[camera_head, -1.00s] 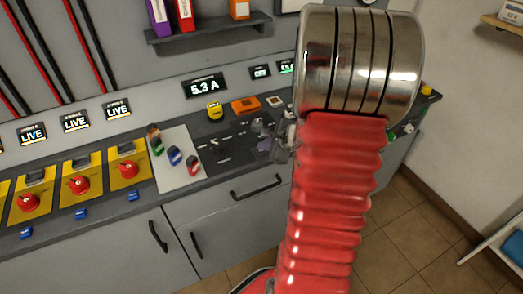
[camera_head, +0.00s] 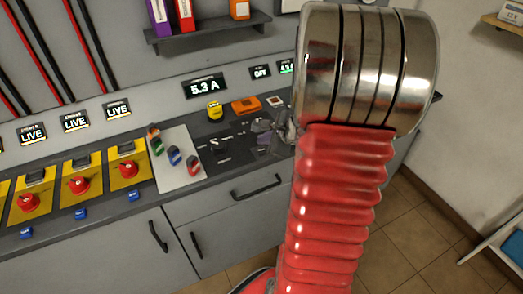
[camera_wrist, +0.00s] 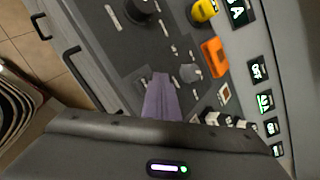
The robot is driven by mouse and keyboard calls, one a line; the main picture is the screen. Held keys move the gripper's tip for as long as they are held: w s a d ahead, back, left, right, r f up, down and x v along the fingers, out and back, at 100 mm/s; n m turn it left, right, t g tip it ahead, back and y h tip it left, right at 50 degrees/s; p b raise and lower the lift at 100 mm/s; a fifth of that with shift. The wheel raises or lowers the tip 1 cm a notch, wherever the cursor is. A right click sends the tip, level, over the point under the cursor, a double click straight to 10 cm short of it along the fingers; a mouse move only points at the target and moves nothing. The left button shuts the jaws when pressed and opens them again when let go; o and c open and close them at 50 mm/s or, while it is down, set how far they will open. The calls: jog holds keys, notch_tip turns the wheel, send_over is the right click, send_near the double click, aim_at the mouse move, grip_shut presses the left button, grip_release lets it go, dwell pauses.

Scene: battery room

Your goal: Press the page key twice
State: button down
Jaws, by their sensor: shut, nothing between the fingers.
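No label reading "page" is legible, so I cannot tell which control is the page key. A small square button with a pale face in a brown frame (camera_wrist: 224,94) sits on the dark panel; it also shows in the head view (camera_head: 275,101). Several small black-and-white caps (camera_wrist: 238,122) lie beyond it, partly hidden by my wrist housing. My gripper (camera_wrist: 160,78) has purple-grey fingers, shut and empty, over the panel beside a round grey knob (camera_wrist: 190,73). In the head view my gripper (camera_head: 264,140) is partly hidden by my arm. Contact with the panel cannot be judged.
An orange block (camera_head: 245,106) and a yellow piece (camera_head: 215,112) stand along the panel's back. Small displays (camera_head: 260,71) line the wall behind. Coloured handles stand on a pale plate (camera_head: 190,178) at left. Red rotary switches (camera_head: 78,185) are farther left.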

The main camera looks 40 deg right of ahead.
aim_at(264, 152)
jog(key=shift+r, duration=1.9)
jog(key=s+a+r+n+g+y, duration=0.1)
jog(key=s+a+n+g, duration=0.1)
jog(key=s+a+n, duration=0.4)
jog(key=s+a+n+g+y, duration=0.2)
jog(key=a+n, duration=0.7)
jog(key=a, duration=0.1)
jog(key=s+a+r+n+h, duration=0.1)
jog(key=s+a+r+n, duration=0.2)
jog(key=a+r+n, duration=0.2)
jog(key=s+a+r+n+h, duration=0.1)
jog(key=s+a+r+n, duration=0.3)
jog(key=a+n, duration=0.4)
jog(key=a+r, duration=0.1)
jog(key=a, duration=0.2)
jog(key=shift+r, duration=0.25)
jog(key=shift+d, duration=0.1)
